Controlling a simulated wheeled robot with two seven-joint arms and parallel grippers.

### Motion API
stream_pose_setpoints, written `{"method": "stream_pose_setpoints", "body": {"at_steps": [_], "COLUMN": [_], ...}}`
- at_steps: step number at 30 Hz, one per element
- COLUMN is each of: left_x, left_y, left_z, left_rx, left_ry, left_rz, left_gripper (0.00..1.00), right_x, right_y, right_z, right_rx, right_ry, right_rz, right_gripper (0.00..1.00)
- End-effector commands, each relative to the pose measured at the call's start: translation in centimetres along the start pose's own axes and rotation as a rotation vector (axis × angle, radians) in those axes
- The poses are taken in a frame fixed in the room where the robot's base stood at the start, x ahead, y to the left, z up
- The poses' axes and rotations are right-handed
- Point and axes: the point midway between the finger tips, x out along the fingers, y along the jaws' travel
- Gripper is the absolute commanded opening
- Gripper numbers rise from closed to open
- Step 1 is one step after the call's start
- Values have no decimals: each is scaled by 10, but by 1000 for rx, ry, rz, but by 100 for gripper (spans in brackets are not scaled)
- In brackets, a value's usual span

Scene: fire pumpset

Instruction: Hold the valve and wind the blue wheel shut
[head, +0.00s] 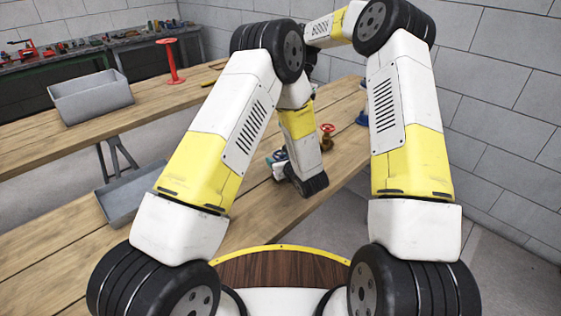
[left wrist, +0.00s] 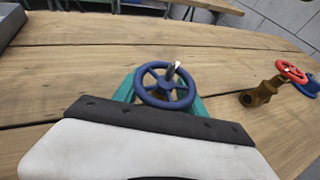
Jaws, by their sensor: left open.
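The blue wheel (left wrist: 166,84) is a spoked handwheel with a short grey, white-tipped stem above its hub. It sits over a teal valve body (left wrist: 195,110) on the wooden bench, and part of that body is hidden behind my gripper. A bit of teal also shows in the head view (head: 277,156), beside my left wrist. My left gripper (left wrist: 157,118) is open, its pale body and dark edge just in front of the valve. Whether it touches the valve I cannot tell. My right arm reaches up and across to the left, and its gripper is hidden behind my arms.
A brass valve with a red wheel (head: 327,129) stands right of my left wrist, with a blue part (head: 362,117) beyond it. A grey bin (head: 90,97) and a red stand (head: 170,62) are on the far bench. A grey tray (head: 140,190) is at the left.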

Motion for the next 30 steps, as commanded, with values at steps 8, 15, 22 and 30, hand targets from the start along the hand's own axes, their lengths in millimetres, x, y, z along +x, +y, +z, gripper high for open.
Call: {"method": "stream_pose_setpoints", "body": {"at_steps": [8, 15, 22, 30], "left_x": [0, 0, 0, 0], "left_y": [0, 0, 0, 0], "left_z": [0, 0, 1, 1], "left_rx": [0, 0, 0, -1], "left_ry": [0, -1, -2, -2], "left_rz": [0, 0, 0, 0], "left_gripper": [25, 0, 0, 0], "right_x": [0, 0, 0, 0], "right_y": [0, 0, 0, 0], "right_z": [0, 0, 0, 0], "right_rx": [0, 0, 0, 0], "right_ry": [0, 0, 0, 0], "right_rz": [0, 0, 0, 0], "right_gripper": [36, 36, 36, 36]}}
